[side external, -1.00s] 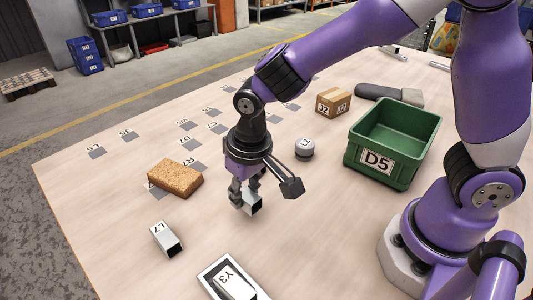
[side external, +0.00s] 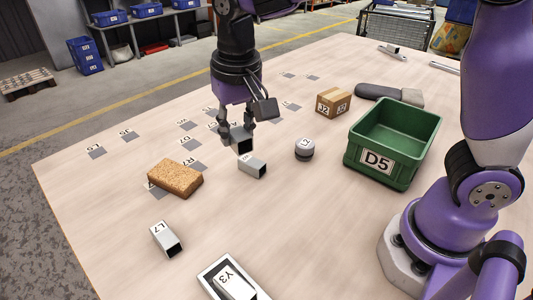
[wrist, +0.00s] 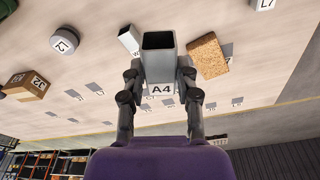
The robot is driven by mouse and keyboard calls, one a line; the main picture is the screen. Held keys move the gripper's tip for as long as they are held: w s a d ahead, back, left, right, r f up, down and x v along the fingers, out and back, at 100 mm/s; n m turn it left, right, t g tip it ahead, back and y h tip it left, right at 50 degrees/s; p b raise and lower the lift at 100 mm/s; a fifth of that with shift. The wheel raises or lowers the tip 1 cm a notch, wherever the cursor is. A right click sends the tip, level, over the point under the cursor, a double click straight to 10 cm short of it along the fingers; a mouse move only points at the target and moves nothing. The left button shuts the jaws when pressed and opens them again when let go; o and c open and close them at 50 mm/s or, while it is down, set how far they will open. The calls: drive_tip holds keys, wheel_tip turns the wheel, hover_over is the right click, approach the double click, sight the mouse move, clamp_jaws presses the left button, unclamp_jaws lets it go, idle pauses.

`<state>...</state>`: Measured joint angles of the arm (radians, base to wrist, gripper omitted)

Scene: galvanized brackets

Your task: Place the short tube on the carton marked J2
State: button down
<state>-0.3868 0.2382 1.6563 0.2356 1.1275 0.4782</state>
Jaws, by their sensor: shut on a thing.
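My gripper (side external: 237,133) is shut on a short square grey metal tube (side external: 241,145) and holds it above the table. In the wrist view the held tube (wrist: 160,62) shows its dark open end and a label reading A4, between my fingers. The carton (side external: 333,103) is a small brown box with labels that look like J2, standing right of and apart from my gripper. It also shows at the left of the wrist view (wrist: 27,85). Its top is clear.
Another square tube (side external: 252,166) lies just below the held one in the picture. A brown sponge-like block (side external: 175,178), tube L7 (side external: 165,239), a grey round part (side external: 304,149), green bin D5 (side external: 390,172) and tray (side external: 211,272) with tube Y3 stand around.

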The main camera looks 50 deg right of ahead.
drive_tip(key=w+d+r+m, duration=0.15)
drive_tip(key=w+d, duration=0.35)
drive_tip(key=d, duration=0.5)
drive_tip(key=m, duration=0.4)
hover_over(343, 96)
drive_tip(key=a, duration=0.1)
drive_tip(key=shift+h, duration=0.3)
drive_tip(key=f, duration=0.5)
drive_tip(key=shift+s, duration=0.25)
drive_tip(key=shift+s+d+f, duration=0.1)
drive_tip(key=shift+d+f, duration=0.05)
drive_tip(key=shift+d, duration=0.05)
drive_tip(key=shift+f, duration=2)
drive_tip(key=shift+f, duration=0.1)
